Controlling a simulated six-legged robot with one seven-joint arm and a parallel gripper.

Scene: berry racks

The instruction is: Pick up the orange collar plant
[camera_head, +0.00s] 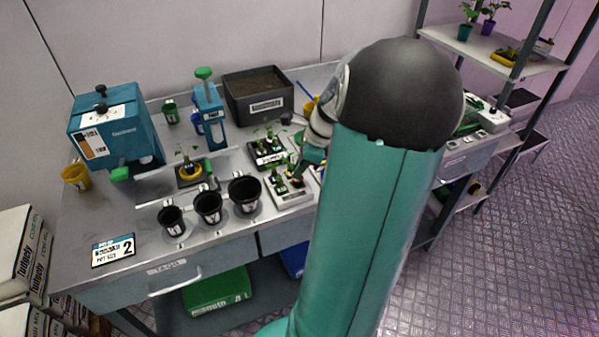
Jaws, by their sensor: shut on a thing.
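My gripper (301,173) is small and partly hidden by my own arm. It is low over a pale tray (291,200) at the right of the bench and is shut on a small plant with an orange-red collar (297,182). The plant looks upright and still at the tray; whether it touches the tray is too small to tell. Another small plant (279,185) stands beside it in the same tray.
Three black pots (208,207) stand along the bench front. A dark tray of seedlings (267,160) and a soil bin (258,104) are behind. A yellow-ringed plant (189,172) and a teal machine (115,134) are left. A shelf rack (497,48) stands right.

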